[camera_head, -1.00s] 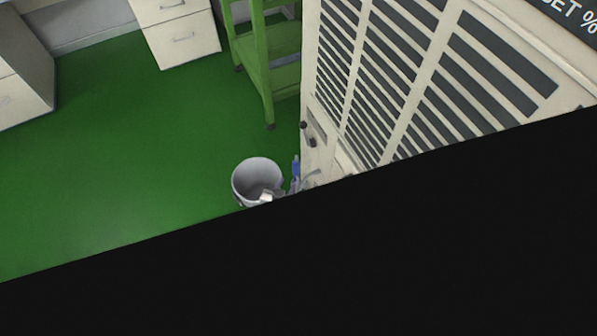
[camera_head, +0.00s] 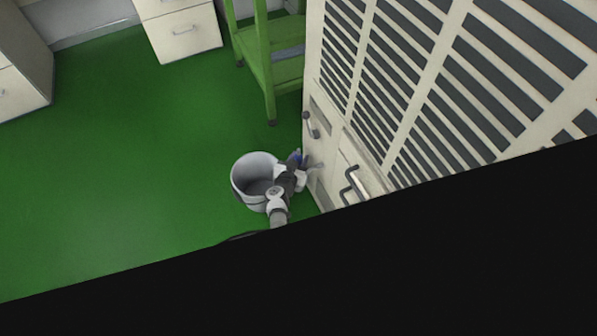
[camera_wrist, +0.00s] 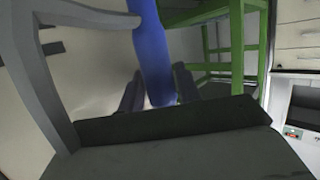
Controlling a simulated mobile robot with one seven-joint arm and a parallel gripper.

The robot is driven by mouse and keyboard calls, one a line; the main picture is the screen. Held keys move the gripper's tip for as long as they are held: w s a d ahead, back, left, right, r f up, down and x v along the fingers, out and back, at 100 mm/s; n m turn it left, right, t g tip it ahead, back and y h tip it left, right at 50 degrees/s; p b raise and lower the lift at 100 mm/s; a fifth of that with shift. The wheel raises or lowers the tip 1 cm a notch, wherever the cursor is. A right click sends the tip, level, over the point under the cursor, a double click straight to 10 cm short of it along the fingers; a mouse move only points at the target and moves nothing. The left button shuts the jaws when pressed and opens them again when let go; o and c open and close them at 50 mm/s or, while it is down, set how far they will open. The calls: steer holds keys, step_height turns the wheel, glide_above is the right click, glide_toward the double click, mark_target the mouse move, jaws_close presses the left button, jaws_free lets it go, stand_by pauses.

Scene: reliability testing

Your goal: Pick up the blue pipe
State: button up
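The blue pipe (camera_wrist: 153,50) runs down from the top of the wrist view, and its lower end lies between the two fingers of my gripper (camera_wrist: 160,90). The fingers stand apart with the pipe between them; I cannot tell whether they press on it. In the head view a small bit of the blue pipe (camera_head: 296,157) shows beside my gripper (camera_head: 300,177), close to the cabinet's front. My arm hides most of it there.
A grey bucket (camera_head: 252,170) stands beside my arm. The beige cabinet (camera_head: 312,98) with handles is on the right, and a green rack (camera_head: 262,75) behind. Green floor at left is clear.

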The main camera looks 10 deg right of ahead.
jaws_close()
steer(key=shift+r, duration=0.1)
